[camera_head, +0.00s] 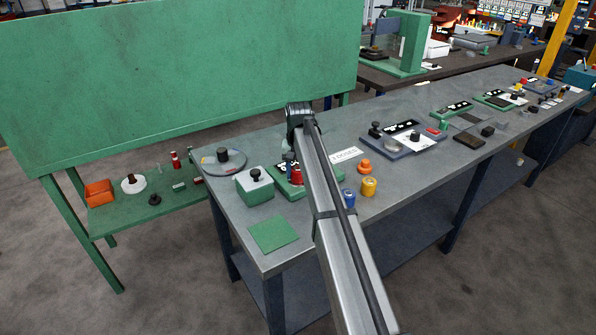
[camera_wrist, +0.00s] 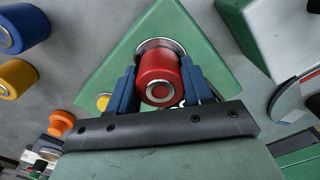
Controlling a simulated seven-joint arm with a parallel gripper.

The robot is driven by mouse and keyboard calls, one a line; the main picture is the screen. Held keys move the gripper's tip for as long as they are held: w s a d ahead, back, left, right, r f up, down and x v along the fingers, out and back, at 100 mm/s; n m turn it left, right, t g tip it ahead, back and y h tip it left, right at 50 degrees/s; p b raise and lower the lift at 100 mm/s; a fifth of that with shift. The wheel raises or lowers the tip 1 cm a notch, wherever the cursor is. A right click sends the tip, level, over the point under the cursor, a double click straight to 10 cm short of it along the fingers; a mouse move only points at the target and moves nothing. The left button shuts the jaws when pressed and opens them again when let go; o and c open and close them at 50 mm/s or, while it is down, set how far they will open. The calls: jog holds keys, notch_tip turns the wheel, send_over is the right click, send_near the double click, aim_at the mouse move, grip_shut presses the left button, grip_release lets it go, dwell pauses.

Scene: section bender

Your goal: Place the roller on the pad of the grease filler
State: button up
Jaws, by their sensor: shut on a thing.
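The red roller (camera_wrist: 158,72) is between the blue fingers of my gripper (camera_wrist: 160,82), which is shut on it. The roller also shows in the head view (camera_head: 297,175), partly hidden by my arm. It stands over the green base of the grease filler (camera_wrist: 190,25), which is also in the head view (camera_head: 288,192). A silvery round pad (camera_wrist: 158,43) shows behind the roller in the wrist view, mostly covered by it. The roller looks roughly in line with the pad; I cannot tell whether they touch.
A blue roller (camera_head: 349,198), a yellow roller (camera_head: 369,187) and an orange knob (camera_head: 364,167) stand to the right. A green box with a black knob (camera_head: 255,185) and a round grey plate (camera_head: 223,162) are to the left. The green mat (camera_head: 273,233) is bare.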

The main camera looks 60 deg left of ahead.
aim_at(298, 168)
jog(key=o, duration=1.3)
jog(key=shift+c, duration=0.2)
notch_tip(298, 168, up, 12)
jog(key=shift+r, duration=0.1)
